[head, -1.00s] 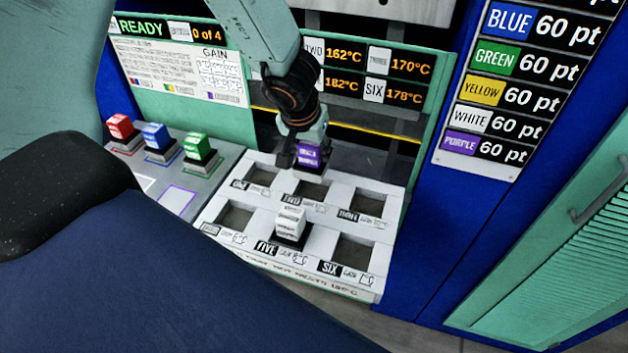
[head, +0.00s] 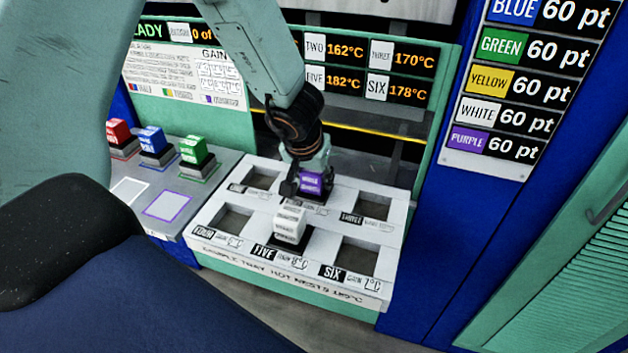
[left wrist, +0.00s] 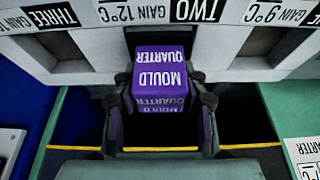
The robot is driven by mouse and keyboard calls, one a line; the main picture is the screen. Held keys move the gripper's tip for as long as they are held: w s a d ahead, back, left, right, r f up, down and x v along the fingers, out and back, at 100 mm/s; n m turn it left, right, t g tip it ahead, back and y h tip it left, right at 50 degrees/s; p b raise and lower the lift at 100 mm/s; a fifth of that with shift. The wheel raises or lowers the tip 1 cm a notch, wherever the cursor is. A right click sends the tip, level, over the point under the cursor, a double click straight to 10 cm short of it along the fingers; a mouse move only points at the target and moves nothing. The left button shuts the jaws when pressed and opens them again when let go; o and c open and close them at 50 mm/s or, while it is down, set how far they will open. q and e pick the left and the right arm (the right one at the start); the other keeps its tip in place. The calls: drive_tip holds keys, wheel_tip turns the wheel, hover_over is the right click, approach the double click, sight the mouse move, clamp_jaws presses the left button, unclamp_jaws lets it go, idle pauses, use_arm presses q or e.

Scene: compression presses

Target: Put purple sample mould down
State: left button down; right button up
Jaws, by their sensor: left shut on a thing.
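The purple sample mould (head: 311,183) is between the fingers of my left gripper (head: 308,178), which is shut on it. It is low at the back middle nest, marked TWO, of the white sample tray (head: 206,235). I cannot tell whether it rests on the nest floor. In the left wrist view the mould (left wrist: 160,72) shows its "QUARTER MOULD" label, with a dark finger of my left gripper (left wrist: 160,105) on each side. It hides most of nest TWO. My right gripper is not in view.
A white mould (head: 290,220) sits in nest FIVE, close in front of the purple one. The other nests look empty. Red (head: 118,132), blue (head: 153,141) and green (head: 193,151) moulds stand on a grey shelf (head: 215,170) at left, beside an empty purple-outlined square.

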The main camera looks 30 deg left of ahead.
use_arm(q)
drive_tip(key=shift+w+a, duration=0.2)
drive_tip(key=shift+w, duration=0.1)
drive_tip(key=c, duration=1.2)
unclamp_jaws()
drive_tip(key=shift+f, duration=0.15)
drive_tip(key=o, duration=0.5)
drive_tip(key=shift+s+d+r, duration=0.25)
drive_tip(key=shift+s, duration=0.05)
drive_tip(key=shift+c, duration=0.2)
drive_tip(key=shift+w+a+f, duration=0.15)
drive_tip(key=shift+w+f, duration=0.05)
drive_tip(key=p+v, duration=0.7)
drive_tip(key=v, duration=0.5)
drive_tip(key=shift+r, duration=0.15)
